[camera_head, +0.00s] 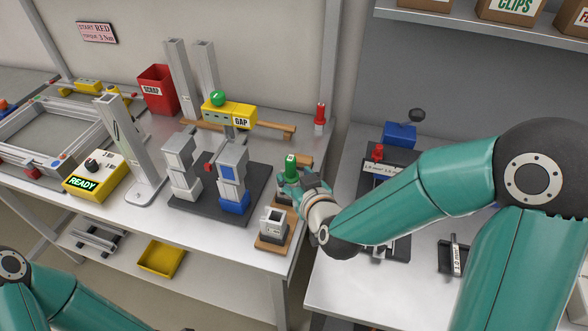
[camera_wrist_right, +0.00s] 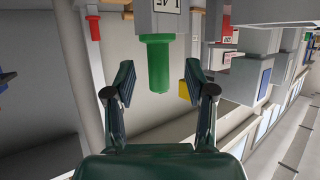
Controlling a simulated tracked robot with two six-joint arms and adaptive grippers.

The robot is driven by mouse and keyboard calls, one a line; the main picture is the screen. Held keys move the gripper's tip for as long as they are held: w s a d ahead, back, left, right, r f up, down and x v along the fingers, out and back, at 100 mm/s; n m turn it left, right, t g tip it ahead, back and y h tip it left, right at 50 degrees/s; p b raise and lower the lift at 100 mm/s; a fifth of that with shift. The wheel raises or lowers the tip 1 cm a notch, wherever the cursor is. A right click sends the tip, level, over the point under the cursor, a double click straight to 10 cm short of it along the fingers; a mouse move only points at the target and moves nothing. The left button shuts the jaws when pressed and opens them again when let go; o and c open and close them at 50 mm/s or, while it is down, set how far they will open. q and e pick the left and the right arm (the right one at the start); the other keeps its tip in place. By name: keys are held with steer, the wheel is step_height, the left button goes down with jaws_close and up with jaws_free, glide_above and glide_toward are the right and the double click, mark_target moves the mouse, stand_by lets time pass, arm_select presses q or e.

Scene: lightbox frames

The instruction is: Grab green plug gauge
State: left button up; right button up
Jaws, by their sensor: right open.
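The green plug gauge (camera_head: 291,162) stands upright near the right edge of the left table, just beyond my right gripper (camera_head: 290,178). In the right wrist view its green handle (camera_wrist_right: 158,65) is between the two open fingers of my right gripper (camera_wrist_right: 155,82), with a gap on each side. A pale block with printed marks (camera_wrist_right: 166,15) joins the handle's far end. The gauge's lower part is hidden behind the gripper in the head view. Part of my left arm shows at the bottom left; its gripper is out of view.
A grey block on a wooden base (camera_head: 272,222) stands just in front of my right gripper. A dark fixture with blue and grey blocks (camera_head: 231,178) is to its left, below the yellow GAP bar (camera_head: 229,113). A red-topped piece (camera_head: 320,117) stands behind.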

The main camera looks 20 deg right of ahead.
mark_target(292, 173)
steer(key=shift+p+x, duration=0.75)
steer(key=shift+x, duration=1.65)
steer(key=shift+c, duration=0.2)
steer(key=shift+f, duration=0.1)
jaws_close()
